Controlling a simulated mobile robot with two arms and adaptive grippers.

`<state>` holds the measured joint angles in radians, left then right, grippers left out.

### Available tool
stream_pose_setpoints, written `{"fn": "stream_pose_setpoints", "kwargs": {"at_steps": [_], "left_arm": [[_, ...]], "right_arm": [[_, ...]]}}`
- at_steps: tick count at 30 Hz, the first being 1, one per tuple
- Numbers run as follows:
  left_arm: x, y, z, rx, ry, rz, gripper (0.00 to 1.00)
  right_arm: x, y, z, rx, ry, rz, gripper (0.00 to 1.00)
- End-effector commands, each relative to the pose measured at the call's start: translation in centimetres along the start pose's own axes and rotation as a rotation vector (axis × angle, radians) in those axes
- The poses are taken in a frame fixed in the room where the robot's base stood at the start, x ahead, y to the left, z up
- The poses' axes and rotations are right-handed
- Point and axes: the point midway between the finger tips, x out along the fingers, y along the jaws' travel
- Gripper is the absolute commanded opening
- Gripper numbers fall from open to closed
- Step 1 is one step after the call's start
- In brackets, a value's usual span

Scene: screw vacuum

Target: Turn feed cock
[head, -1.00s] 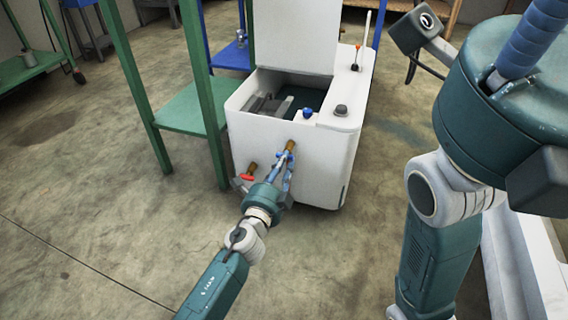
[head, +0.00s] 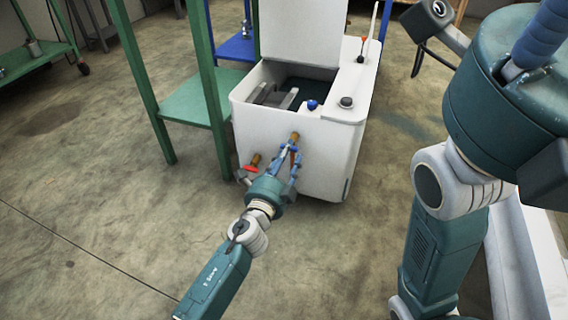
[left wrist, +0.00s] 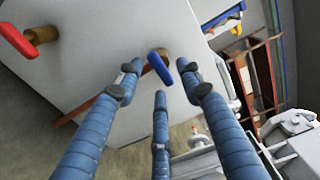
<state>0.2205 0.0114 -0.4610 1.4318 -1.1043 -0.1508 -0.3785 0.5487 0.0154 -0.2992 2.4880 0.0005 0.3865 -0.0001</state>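A white machine (head: 325,155) carries two cocks on its front. One has a red handle (head: 250,169) on a brass stub at the left; it also shows in the left wrist view (left wrist: 17,40). The other, further right, has a brass stub (head: 294,137) and a blue handle (left wrist: 160,68). My left gripper (head: 289,151) is at the blue-handled cock. In the left wrist view, its blue fingers (left wrist: 163,75) are spread, with the blue handle between the two upper fingertips; contact cannot be told.
A green shelf (head: 198,101) stands close to the machine's left side. Its top lid is open (head: 300,30), showing a dark inside. A blue cart stands behind (head: 236,48). My own right arm fills the right side. The floor in front is clear.

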Motion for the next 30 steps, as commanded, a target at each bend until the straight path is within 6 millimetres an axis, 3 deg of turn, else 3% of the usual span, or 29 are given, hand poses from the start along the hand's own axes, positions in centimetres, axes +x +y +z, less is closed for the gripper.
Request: {"fn": "stream_pose_setpoints", "kwargs": {"at_steps": [16,22,30], "left_arm": [[-10.1,0.2,-0.1,0.0,0.002,0.004,0.38],[-11.7,0.1,0.0,0.0,0.001,0.003,0.38],[-11.8,0.1,0.0,0.001,0.001,0.002,0.38]], "right_arm": [[-0.1,0.0,0.1,0.001,-0.003,0.001,0.32],[-0.1,0.0,0.1,0.001,-0.003,0.001,0.32],[-0.1,0.0,0.2,0.001,-0.003,0.001,0.32]]}}
